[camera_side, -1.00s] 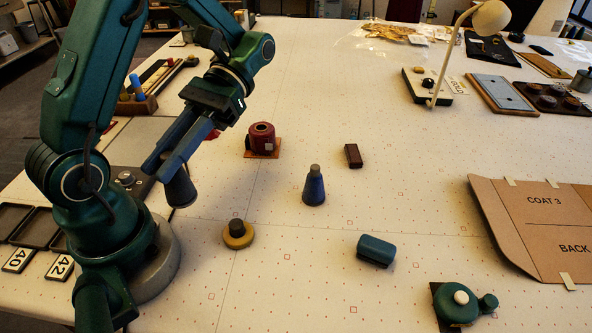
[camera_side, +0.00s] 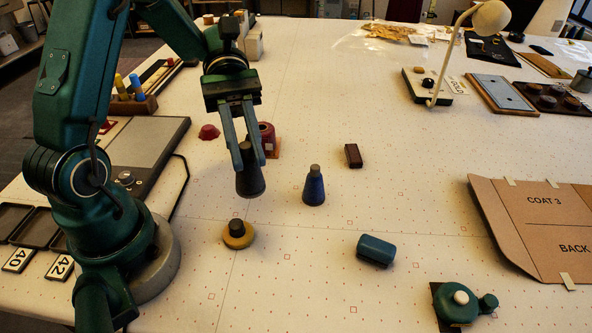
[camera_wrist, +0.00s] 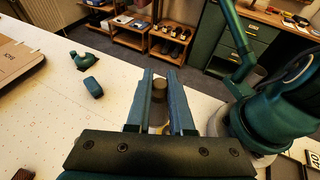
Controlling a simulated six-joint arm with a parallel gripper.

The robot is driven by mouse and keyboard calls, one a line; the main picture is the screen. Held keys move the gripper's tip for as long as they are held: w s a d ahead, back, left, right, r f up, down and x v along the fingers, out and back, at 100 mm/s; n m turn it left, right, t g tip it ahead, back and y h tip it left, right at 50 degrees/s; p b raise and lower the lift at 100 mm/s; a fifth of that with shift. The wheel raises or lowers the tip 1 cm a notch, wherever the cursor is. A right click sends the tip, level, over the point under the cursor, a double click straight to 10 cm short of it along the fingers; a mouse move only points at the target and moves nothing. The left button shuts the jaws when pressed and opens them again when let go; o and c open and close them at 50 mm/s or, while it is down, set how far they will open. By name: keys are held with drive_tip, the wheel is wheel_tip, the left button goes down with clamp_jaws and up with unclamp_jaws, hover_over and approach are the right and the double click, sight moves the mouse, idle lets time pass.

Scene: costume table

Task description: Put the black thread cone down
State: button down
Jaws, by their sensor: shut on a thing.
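The black thread cone (camera_side: 250,182) hangs upright between the two fingers of my gripper (camera_side: 250,160) in the side view. My gripper is shut on its upper part. The cone appears to be above the table, but the exact gap under its base is hard to tell. In the wrist view my gripper (camera_wrist: 160,85) points away from the camera. The cone's top (camera_wrist: 160,88) shows dark between the fingers, and its lower part is mostly hidden.
A blue thread cone (camera_side: 314,188) stands just right of the held cone. A yellow disc with a dark knob (camera_side: 238,240) lies in front. A red spool (camera_side: 267,136) is behind, partly hidden by my fingers. A teal case (camera_side: 376,250) lies front right. Open cloth surrounds them.

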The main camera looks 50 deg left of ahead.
drive_tip(key=shift+s+d+f, duration=0.55)
drive_tip(key=shift+d+f, duration=1.2)
drive_tip(key=shift+s+d+f, duration=0.55)
drive_tip(key=shift+d+f, duration=1.15)
drive_tip(key=shift+f, duration=0.05)
drive_tip(key=shift+s+d+f, duration=0.55)
drive_tip(key=shift+d+f, duration=1.2)
drive_tip(key=c, duration=0.8)
unclamp_jaws()
drive_tip(key=shift+f, duration=0.1)
